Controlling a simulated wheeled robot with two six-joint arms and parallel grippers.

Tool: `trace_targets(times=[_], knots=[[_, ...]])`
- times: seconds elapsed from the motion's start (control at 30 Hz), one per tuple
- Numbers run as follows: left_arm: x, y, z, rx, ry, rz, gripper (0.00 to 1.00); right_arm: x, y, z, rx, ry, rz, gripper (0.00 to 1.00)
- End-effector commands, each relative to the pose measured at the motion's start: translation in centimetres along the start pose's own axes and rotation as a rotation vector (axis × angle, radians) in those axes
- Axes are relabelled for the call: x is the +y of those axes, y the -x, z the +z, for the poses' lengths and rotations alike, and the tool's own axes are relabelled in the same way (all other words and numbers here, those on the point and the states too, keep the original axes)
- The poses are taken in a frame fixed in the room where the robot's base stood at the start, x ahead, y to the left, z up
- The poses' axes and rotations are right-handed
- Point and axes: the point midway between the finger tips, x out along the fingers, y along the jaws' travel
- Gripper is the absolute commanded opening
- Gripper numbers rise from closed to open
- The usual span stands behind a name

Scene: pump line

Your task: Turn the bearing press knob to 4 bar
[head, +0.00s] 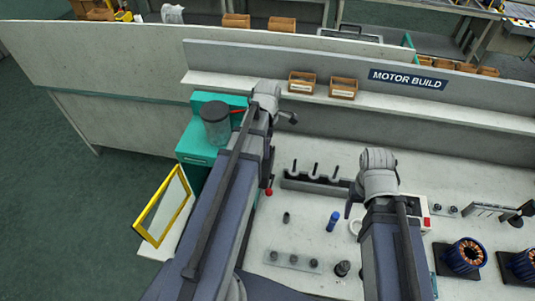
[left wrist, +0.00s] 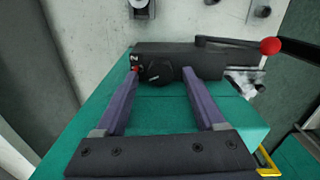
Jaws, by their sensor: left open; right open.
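In the left wrist view the bearing press shows as a dark block on a teal base (left wrist: 95,125). A round dark knob (left wrist: 153,72) is on the block, with a small red spot and a pale mark beside it; its setting is not readable. My left gripper (left wrist: 161,72) is open, its two fingers reaching to either side of the knob; contact cannot be told. In the head view the teal press (head: 196,150) is at the left, partly behind my left arm, and its knob is hidden. My right gripper (head: 351,203) is open and empty over the bench.
A lever with a red ball (left wrist: 270,46) sticks out from the press. A yellow-framed panel (head: 163,205) stands at the left. A blue cylinder (head: 333,221), a rack (head: 315,184) and copper-wound stators (head: 464,254) are on the bench. A shelf with small bins (head: 343,88) runs behind.

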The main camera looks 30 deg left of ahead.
Motion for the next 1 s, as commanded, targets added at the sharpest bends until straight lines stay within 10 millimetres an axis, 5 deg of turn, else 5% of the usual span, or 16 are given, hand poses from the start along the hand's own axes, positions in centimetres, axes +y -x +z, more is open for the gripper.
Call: trace_targets(times=[0.1, 0.47, 1.0], knots=[[-0.01, -1.70, 0.01, 0.000, 0.000, 0.001, 0.71, -0.15, -1.68, -0.10, 0.000, 0.003, 0.001, 0.68], [0.00, -1.88, 0.01, 0.000, 0.000, 0.001, 0.71, -0.17, -1.87, -0.11, 0.000, 0.005, 0.001, 0.68], [0.01, -1.89, 0.00, 0.000, 0.000, 0.001, 0.12, -0.17, -1.88, -0.11, 0.000, 0.005, 0.001, 0.68]])
